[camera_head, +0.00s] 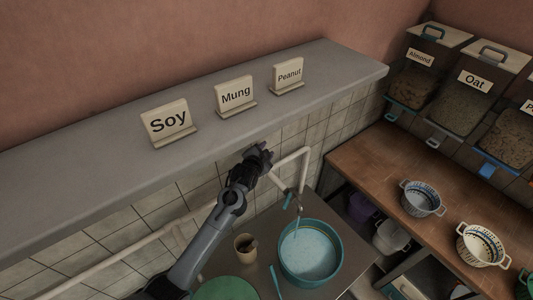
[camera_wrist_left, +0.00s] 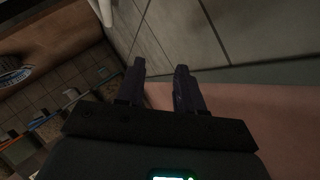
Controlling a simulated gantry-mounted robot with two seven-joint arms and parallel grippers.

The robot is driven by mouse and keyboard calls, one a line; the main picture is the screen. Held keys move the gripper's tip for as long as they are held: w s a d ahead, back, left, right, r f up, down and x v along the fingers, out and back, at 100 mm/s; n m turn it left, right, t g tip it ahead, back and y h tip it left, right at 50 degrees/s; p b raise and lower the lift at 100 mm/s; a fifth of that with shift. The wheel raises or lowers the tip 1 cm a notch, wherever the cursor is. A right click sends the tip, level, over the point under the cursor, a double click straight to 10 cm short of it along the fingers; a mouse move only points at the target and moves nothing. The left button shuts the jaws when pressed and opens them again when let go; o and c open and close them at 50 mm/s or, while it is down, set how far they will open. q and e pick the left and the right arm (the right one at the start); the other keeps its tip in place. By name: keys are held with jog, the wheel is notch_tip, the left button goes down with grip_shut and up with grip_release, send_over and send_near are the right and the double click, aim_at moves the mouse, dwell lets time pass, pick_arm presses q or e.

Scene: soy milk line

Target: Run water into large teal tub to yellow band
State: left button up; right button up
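The large teal tub (camera_head: 283,262) stands on the counter, right of centre in the head view. Its inside shows pale blue, looking like water; I cannot make out a yellow band. A white pipe (camera_head: 304,165) bends down from the wall to a tap (camera_head: 288,198) with a blue part, above the tub's back rim. A thin pale streak below the tap may be running water. My left gripper (camera_head: 262,153) is raised by the shelf edge, behind and above the tap, apart from it. In the left wrist view its fingers (camera_wrist_left: 160,78) are apart and empty. My right gripper is not in view.
A small tan cup (camera_head: 245,245) and a green round thing (camera_head: 227,289) sit left of the tub. A grey shelf (camera_head: 90,185) with Soy, Mung and Peanut signs overhangs the tiled wall. Baskets (camera_head: 422,199) stand on the wooden bench (camera_head: 375,160) at right, below grain bins.

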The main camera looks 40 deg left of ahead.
pick_arm(q)
jog(key=shift+a+r, duration=0.15)
jog(key=shift+r, duration=0.15)
jog(key=shift+c, duration=0.4)
notch_tip(320, 180, up, 6)
jog(key=d+t+y+b, duration=0.1)
jog(key=t, duration=0.1)
jog(key=s+d+f+n+t+b, duration=0.2)
jog(key=s+d+f+t+b, duration=0.1)
jog(key=s+d+f+b, duration=0.9)
jog(key=b, duration=0.8)
send_near(290, 192)
jog(key=shift+g+h, duration=0.3)
jog(key=shift+h, duration=0.1)
jog(key=b+x, duration=0.1)
jog(key=x, duration=0.6)
jog(key=shift+w+a, duration=0.2)
jog(key=shift+w, duration=0.15)
jog(key=c, duration=0.5)
grip_shut()
